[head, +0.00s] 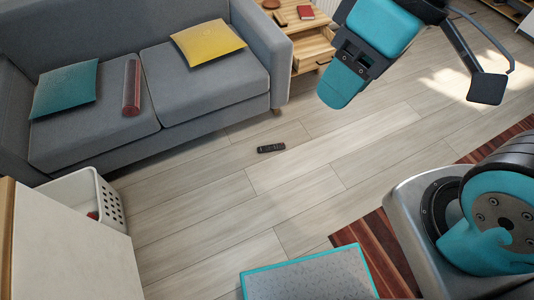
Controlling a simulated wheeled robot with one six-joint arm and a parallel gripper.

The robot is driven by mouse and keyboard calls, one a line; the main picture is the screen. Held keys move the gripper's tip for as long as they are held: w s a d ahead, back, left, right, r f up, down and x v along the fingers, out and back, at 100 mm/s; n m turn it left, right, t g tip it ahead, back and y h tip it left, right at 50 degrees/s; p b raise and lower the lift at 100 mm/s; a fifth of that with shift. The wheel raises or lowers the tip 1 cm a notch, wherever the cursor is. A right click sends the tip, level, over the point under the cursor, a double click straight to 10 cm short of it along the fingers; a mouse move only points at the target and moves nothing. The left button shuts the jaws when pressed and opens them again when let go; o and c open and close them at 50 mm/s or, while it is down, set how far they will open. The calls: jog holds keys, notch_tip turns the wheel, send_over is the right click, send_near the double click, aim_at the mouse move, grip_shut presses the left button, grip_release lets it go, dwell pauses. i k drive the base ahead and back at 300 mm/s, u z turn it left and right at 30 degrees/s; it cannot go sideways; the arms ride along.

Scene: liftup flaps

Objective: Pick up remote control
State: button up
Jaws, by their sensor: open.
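The remote control (271,148) is small and black. It lies flat on the light wooden floor in front of the grey sofa, near the middle of the head view. My arm reaches in from the upper right. My gripper (420,92) shows at the upper right, its two fingers well apart: a broad teal and black one on the left, a dark one on the right. It is open and empty, up and to the right of the remote and apart from it.
The grey sofa (205,90) holds cushions and a red rolled item (131,88). A wooden side table (313,46) stands at its right end. A white basket (85,190) is at the left. A striped rug (375,238) lies at the lower right. Floor around the remote is clear.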

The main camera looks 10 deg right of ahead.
aim_at(279, 146)
jog(key=u, duration=0.85)
jog(key=i, duration=1.65)
jog(key=z, duration=0.55)
